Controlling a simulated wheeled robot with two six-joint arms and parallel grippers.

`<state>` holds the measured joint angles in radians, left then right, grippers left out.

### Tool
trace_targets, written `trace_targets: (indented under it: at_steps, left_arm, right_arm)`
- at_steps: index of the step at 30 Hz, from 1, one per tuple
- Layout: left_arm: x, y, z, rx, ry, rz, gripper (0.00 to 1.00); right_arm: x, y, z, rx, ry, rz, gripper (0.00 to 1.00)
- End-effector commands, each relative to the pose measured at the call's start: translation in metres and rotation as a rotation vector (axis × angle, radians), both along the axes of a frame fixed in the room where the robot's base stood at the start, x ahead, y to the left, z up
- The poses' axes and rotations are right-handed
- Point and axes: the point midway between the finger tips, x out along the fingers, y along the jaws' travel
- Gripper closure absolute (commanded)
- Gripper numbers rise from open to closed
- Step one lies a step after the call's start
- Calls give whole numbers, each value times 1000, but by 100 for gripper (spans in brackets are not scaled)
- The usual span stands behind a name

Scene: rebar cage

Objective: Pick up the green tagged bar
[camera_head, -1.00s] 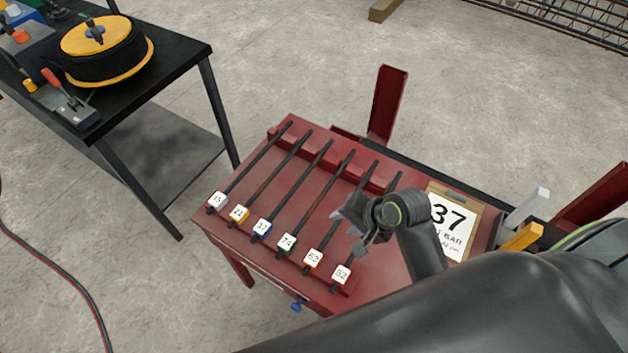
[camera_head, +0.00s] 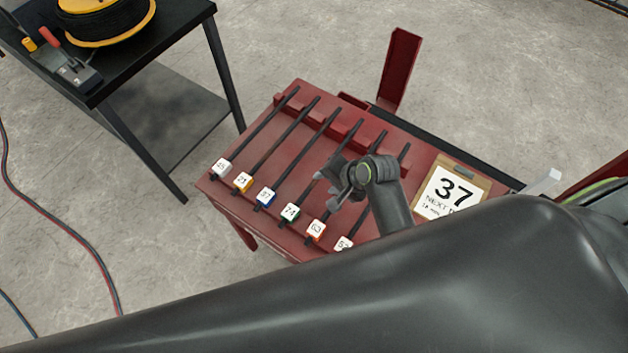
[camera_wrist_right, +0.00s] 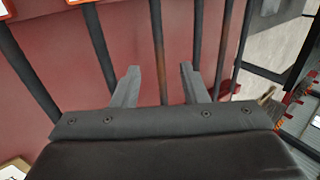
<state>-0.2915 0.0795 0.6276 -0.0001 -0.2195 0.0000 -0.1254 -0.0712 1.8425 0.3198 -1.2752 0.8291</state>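The green-tagged bar (camera_head: 318,166) is a thin dark rod marked 74, lying in a row of similar bars on the red table. Its green-edged tag (camera_head: 290,212) is at the near end. My right gripper (camera_head: 329,187) is open and empty over the row, beside the green-tagged bar's middle in the head view. In the right wrist view, one bar (camera_wrist_right: 158,45), by its place in the row the green-tagged one, runs between the spread fingers (camera_wrist_right: 158,82). Its tag is out of that view. I cannot tell the height gap. My left gripper is not in view.
Bars tagged blue 37 (camera_head: 265,197) and orange 63 (camera_head: 315,231) lie on either side. A clipboard (camera_head: 452,192) reading 37 lies on the right of the red table (camera_head: 293,97). A black workbench (camera_head: 195,20) stands left. A red post (camera_head: 400,68) rises behind.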

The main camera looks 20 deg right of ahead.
Motion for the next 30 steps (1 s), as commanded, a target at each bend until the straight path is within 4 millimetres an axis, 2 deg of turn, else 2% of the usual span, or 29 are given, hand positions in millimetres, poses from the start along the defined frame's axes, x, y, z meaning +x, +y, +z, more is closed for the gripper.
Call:
trace_targets:
  at_steps: [3, 11, 21, 30]
  left_arm:
    - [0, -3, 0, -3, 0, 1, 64]
    - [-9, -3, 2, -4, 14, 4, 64]
    - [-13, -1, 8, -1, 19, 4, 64]
    - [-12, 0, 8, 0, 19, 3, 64]
  right_arm:
    - [5, 4, -9, 0, 0, 0, 60]
    - [10, 9, -19, 1, 1, 1, 60]
    - [24, 22, -51, 0, 0, 1, 60]
    - [27, 25, -58, -1, -1, -1, 60]
